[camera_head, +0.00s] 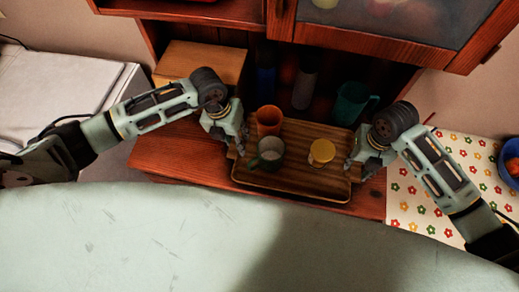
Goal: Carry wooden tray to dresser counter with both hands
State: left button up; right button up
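The wooden tray (300,183) is on the reddish-brown dresser counter (168,153), below the upper cabinet. On it stand an orange cup (268,120), a dark green mug (268,158) and a jar with a yellow lid (321,152). My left gripper (238,143) is at the tray's left edge, fingers pointing down. My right gripper (356,160) is at the tray's right edge. The fingertips are small and partly hidden, so I cannot tell whether either gripper is closed on the rim.
Behind the tray stand a teal mug (351,103), a grey bottle (304,88) and a blue bottle (265,80). A wooden box (200,65) is at the back left. At right, a flowered cloth (412,205) holds a blue bowl (510,160). The cabinet overhangs above.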

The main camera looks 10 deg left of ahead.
pick_arm(q)
jog(key=o, duration=0.3)
pick_arm(e)
jog(key=o, duration=0.3)
jog(key=shift+r, duration=0.1)
pick_arm(q)
jog(key=r, duration=0.4)
jog(key=a+r, duration=0.1)
jog(key=r, duration=0.3)
jog(key=a+r, duration=0.1)
jog(key=r, duration=0.3)
jog(key=shift+a, duration=0.1)
pick_arm(e)
notch_tip(320, 180, up, 12)
pick_arm(q)
jog(key=shift+s+f, duration=0.15)
pick_arm(e)
jog(key=shift+s, duration=0.15)
